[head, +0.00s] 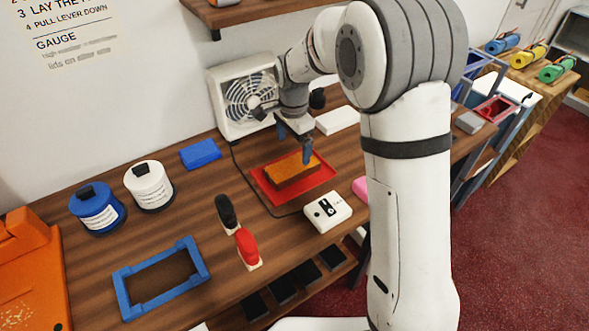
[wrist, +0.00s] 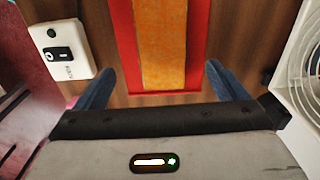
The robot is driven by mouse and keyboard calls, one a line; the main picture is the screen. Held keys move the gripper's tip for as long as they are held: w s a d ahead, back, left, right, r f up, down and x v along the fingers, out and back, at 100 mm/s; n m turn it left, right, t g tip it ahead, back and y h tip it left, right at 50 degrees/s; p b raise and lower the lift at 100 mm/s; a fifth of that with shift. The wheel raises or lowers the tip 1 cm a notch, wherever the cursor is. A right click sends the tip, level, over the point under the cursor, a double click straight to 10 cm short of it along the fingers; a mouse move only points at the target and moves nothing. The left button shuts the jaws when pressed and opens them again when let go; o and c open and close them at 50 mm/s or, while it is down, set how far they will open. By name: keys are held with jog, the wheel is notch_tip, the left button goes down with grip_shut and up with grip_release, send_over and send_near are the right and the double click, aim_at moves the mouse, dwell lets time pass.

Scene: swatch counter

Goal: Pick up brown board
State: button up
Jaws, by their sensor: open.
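The wrist view shows the board (wrist: 162,42) as a grained orange strip on the red tray (wrist: 123,40). My gripper (head: 295,142) is open and empty, above the far end of the board. In the wrist view its blue fingers (wrist: 160,86) stand apart, one on each side of the board's near end, neither seen touching it. Their exact height over the tray is hard to tell.
A white fan (head: 243,97) stands behind the tray. A white device (head: 328,211) sits right of it, and black and red handles (head: 247,247) to its front left. A blue block (head: 200,154), two canisters (head: 149,185) and a blue frame (head: 122,292) are further left.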

aim_at(293, 165)
jog(key=f, duration=0.5)
jog(key=f+p, duration=0.1)
jog(key=f, duration=0.2)
jog(key=shift+w+a+f, duration=0.1)
jog(key=shift+w+f, duration=0.15)
jog(key=shift+f, duration=0.1)
jog(key=shift+c, duration=0.4)
jog(key=c, duration=1.1)
